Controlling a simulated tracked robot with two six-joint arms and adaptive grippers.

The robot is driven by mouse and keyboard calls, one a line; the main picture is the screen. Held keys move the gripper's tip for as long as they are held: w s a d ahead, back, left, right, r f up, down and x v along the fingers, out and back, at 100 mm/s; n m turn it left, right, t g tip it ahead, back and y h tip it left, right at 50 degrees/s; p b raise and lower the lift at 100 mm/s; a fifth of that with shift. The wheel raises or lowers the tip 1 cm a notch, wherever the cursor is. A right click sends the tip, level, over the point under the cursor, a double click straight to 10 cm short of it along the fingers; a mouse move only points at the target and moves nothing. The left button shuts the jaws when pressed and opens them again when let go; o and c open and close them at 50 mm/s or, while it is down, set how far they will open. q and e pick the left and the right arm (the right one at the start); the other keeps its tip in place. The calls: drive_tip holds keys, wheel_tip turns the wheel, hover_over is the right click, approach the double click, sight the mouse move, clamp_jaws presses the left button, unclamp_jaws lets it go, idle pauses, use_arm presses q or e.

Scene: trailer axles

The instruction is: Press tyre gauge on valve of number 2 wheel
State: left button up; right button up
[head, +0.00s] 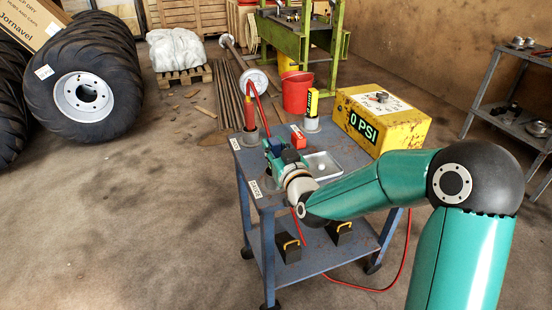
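Big black-tyred wheels stand at the left. The front wheel (83,92) has a white rim facing me and a small white tag (44,72) whose mark I cannot read; no valve can be made out. My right gripper (271,148) is over the left part of a blue cart (262,201), seen from behind, and its fingertips are too small to judge. I cannot tell whether it holds anything. A red tool (249,116) with a red hose stands in a cup on the cart. A yellow-and-black tool (312,104) stands in another cup. I cannot tell which is the tyre gauge. My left gripper is out of view.
A yellow box (408,126) reading "0 PSI" is at the cart's right. A white tray (333,158) and a red box (298,137) lie on top. A red bucket (297,92) and green stand (337,40) are behind. Open floor (130,190) lies between cart and wheels.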

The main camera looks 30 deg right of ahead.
clamp_jaws()
drive_tip(key=shift+r, duration=0.15)
